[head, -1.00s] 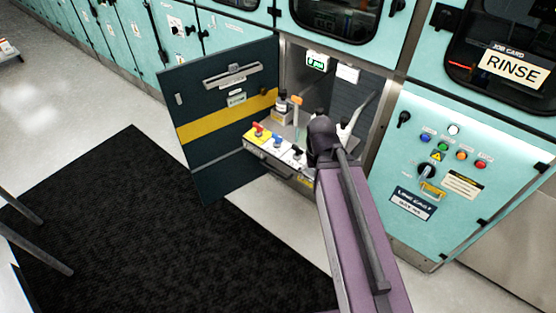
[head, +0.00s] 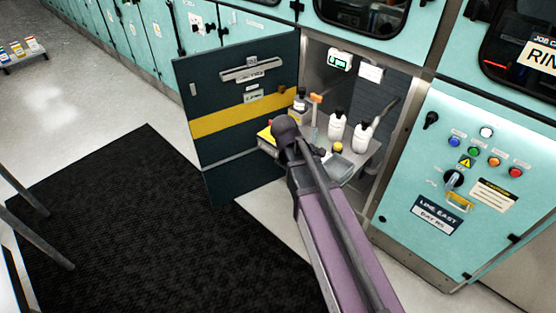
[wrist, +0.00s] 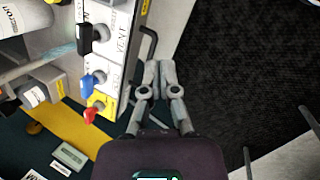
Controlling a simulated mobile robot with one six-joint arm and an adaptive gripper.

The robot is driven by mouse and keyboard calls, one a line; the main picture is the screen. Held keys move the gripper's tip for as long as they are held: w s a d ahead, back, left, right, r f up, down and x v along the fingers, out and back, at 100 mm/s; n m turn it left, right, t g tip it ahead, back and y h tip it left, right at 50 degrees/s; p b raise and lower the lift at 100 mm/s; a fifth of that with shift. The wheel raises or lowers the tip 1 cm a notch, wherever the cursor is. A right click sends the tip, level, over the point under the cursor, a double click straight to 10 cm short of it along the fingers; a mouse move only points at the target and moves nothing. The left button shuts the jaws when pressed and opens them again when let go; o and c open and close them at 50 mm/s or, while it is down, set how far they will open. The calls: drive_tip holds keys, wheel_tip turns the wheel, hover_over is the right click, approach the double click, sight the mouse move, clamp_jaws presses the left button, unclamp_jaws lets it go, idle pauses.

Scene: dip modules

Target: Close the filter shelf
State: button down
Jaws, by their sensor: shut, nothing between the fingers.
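A grey pull-out shelf (head: 354,172) stands out of the open bay in the teal cabinet, with bottles on it. Its front carries a white panel with a black knob (wrist: 92,36), a blue knob (wrist: 93,81) and a red knob (wrist: 92,114) in the wrist view. A dark bar handle (wrist: 149,43) runs along the front edge. My gripper (wrist: 160,66) is shut and empty, with its fingertips close beside the handle; I cannot tell whether they touch. In the head view my arm hides the gripper and much of the shelf front.
The dark bay door (head: 232,150) with a yellow stripe stands open left of the shelf. White bottles (head: 337,126) stand on the shelf. A control panel (head: 465,180) is at the right. A black mat (head: 150,220) covers open floor in front.

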drive_tip(key=w+a+f+n+t+h+b, duration=0.1)
drive_tip(key=w+a+f+n+t+b, duration=0.1)
drive_tip(key=w+a+n+b, duration=0.2)
drive_tip(key=w+a+f+n+t+h+b, duration=0.1)
drive_tip(key=w+a+f+n+t+b, duration=0.1)
drive_tip(key=w+a+n, duration=0.4)
drive_tip(key=a+f+n+b, duration=0.1)
drive_tip(key=a+n+b, duration=0.1)
drive_tip(key=a+n, duration=0.2)
drive_tip(key=shift+a+f+h, duration=0.25)
drive_tip(key=shift+a+h, duration=0.05)
drive_tip(key=shift+a, duration=0.15)
drive_tip(key=shift+d+f+b, duration=0.1)
drive_tip(key=shift+f+b, duration=0.05)
drive_tip(key=shift+b, duration=0.25)
drive_tip(key=b, duration=0.7)
approach(276, 162)
wheel_tip(276, 162, down, 2)
drive_tip(key=w+d, duration=0.3)
drive_tip(key=shift+w+d+f, duration=0.1)
drive_tip(key=shift+w+d, duration=0.8)
drive_tip(key=shift+w, duration=0.15)
drive_tip(key=shift+w+d, duration=0.45)
drive_tip(key=shift+d, duration=0.05)
drive_tip(key=shift+w, duration=0.1)
